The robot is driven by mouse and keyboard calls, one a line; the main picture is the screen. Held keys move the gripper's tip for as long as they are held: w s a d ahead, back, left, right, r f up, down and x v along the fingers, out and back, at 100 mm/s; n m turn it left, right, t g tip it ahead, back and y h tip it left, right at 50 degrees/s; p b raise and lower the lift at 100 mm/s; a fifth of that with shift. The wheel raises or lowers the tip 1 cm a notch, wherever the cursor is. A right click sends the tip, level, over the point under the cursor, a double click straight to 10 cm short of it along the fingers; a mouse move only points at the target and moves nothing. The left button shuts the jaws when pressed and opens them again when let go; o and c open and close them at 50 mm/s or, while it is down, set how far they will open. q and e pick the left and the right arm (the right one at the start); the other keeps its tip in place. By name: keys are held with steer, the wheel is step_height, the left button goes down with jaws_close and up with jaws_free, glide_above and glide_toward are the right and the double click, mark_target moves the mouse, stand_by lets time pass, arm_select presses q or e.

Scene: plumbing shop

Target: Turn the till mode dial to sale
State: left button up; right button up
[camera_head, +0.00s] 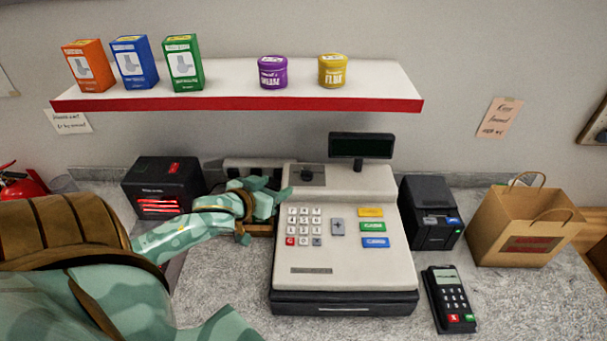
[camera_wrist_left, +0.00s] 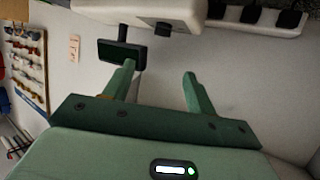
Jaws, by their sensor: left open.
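The till (camera_head: 345,268) is a cream cash register in the middle of the counter. Its mode dial (camera_head: 307,175) is a small dark knob on a grey plate at the till's upper left; its setting is too small to read. My left gripper (camera_head: 272,190) is open and empty, beside the till's upper left edge and just left of the dial, apart from it. In the left wrist view, the open fingers (camera_wrist_left: 159,72) point toward the till body (camera_wrist_left: 140,9), and a small dark knob, seemingly the dial (camera_wrist_left: 162,28), shows beyond the gap between them. My right gripper is not in view.
The till's display (camera_head: 360,146) stands behind the keys. A black heater-like box (camera_head: 160,180) and a power strip (camera_head: 262,166) lie left. A receipt printer (camera_head: 430,213), card terminal (camera_head: 449,299) and paper bag (camera_head: 520,226) stand right. A shelf (camera_head: 235,98) hangs above.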

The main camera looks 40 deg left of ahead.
mark_target(307, 171)
arm_select(q)
steer(key=x, duration=0.5)
steer(key=b+x, duration=0.1)
steer(key=x, duration=0.5)
steer(key=b+x, duration=0.1)
steer(key=x, duration=0.5)
steer(key=shift+s+a+f, duration=0.1)
steer(key=shift+a+f, duration=0.05)
steer(key=shift+f, duration=0.1)
steer(key=c, duration=1)
